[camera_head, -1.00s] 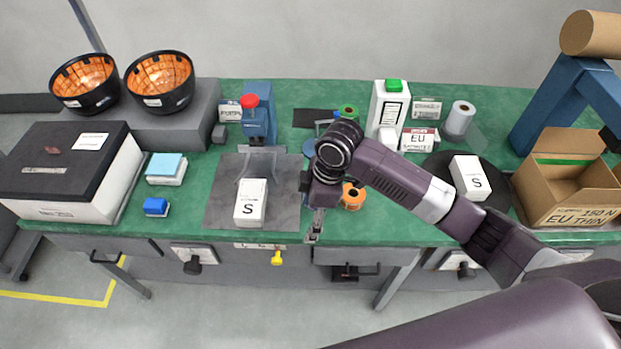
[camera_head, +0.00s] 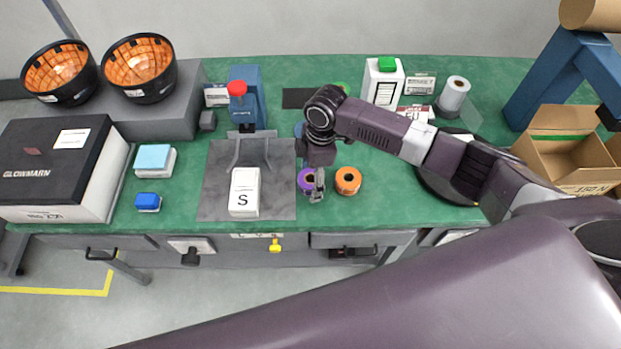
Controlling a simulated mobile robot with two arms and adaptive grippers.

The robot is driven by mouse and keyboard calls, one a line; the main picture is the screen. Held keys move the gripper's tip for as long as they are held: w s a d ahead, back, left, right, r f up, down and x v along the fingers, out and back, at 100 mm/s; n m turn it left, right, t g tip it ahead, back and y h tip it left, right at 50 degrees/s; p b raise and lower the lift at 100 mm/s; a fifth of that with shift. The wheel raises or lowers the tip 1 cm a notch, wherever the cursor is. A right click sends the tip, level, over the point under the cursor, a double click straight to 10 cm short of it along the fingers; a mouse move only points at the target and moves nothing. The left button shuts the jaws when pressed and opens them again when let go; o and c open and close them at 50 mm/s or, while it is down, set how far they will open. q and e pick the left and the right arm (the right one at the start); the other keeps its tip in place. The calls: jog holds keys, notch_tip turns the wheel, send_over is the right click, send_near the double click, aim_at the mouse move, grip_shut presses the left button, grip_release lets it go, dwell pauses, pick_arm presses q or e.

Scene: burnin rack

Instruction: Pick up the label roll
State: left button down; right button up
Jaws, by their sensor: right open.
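A white roll (camera_head: 454,93), which looks like the label roll, stands upright at the back right of the green table, with a pale strip beside it. My right gripper (camera_head: 316,188) is open and points down over the middle of the table, far to the left of the white roll and nearer the front edge. A purple roll (camera_head: 304,180) is right at its fingers and partly hidden by them; I cannot tell whether they touch. An orange roll (camera_head: 348,181) lies just to the right of the gripper. My left gripper is out of view.
A white box marked S (camera_head: 244,193) sits on a grey mat (camera_head: 213,180). A white bottle with a green cap (camera_head: 382,82) stands at the back. An open cardboard box (camera_head: 572,150) is at right. My right arm covers much of the dark round plate.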

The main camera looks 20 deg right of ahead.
jog(key=shift+f, duration=0.1)
jog(key=c, duration=1.3)
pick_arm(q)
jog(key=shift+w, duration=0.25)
